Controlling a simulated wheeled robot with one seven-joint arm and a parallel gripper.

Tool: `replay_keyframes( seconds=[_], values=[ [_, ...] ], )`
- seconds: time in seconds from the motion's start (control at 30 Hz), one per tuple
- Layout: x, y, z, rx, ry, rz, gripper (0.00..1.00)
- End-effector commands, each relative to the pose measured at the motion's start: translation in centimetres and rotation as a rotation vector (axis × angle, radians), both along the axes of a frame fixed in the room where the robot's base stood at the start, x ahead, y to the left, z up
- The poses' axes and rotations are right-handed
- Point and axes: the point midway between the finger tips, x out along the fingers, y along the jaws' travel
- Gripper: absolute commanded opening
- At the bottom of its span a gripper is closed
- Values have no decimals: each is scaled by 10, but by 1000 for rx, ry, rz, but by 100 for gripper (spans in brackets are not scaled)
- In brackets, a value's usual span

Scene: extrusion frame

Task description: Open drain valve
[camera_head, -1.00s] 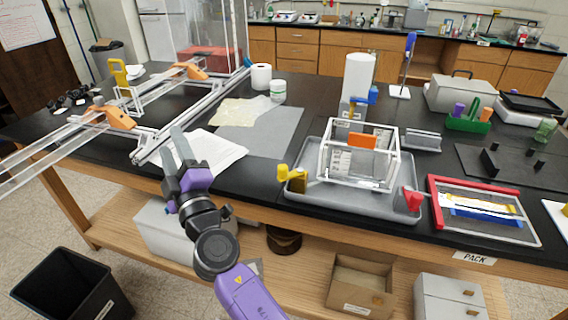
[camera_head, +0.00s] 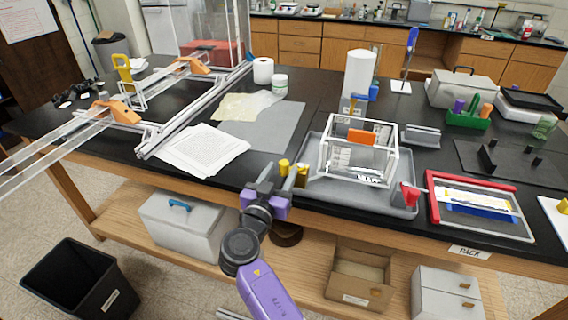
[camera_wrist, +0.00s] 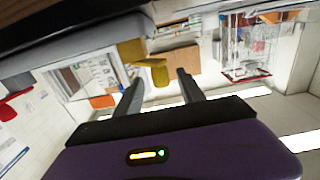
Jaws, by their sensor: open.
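A grey tray (camera_head: 388,203) holds a white open-frame box (camera_head: 326,157) with an orange patch. A yellow valve-like fitting (camera_head: 301,174) stands at the tray's near left corner, and a red one (camera_head: 409,197) at its right corner. No label shows which one is the drain valve. My gripper (camera_head: 280,174) is open at the left corner, close to the yellow fitting. In the wrist view the yellow fitting (camera_wrist: 156,69) appears between and beyond the fingertips (camera_wrist: 159,82) of my open gripper. The fingers hold nothing. I cannot tell whether either finger touches it.
Papers (camera_head: 203,149) lie left of the tray, and a red-edged frame (camera_head: 433,203) lies to its right. A white cylinder (camera_head: 358,76) stands behind the tray. A long metal rail structure (camera_head: 186,113) fills the left of the table. The grey mat (camera_head: 275,132) is partly clear.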

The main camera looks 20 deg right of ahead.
Motion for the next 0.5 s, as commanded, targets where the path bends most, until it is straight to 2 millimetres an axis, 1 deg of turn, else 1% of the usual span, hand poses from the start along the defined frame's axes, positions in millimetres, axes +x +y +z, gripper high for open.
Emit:
replay_keyframes(
  seconds=[0.1,0.2,0.33,0.5],
  values=[
    [13,-9,2,-1,0,0,46],
    [20,-15,1,0,0,-1,46],
    [25,-18,0,-1,1,2,46],
    [25,-18,0,-1,0,2,46]
  ],
)
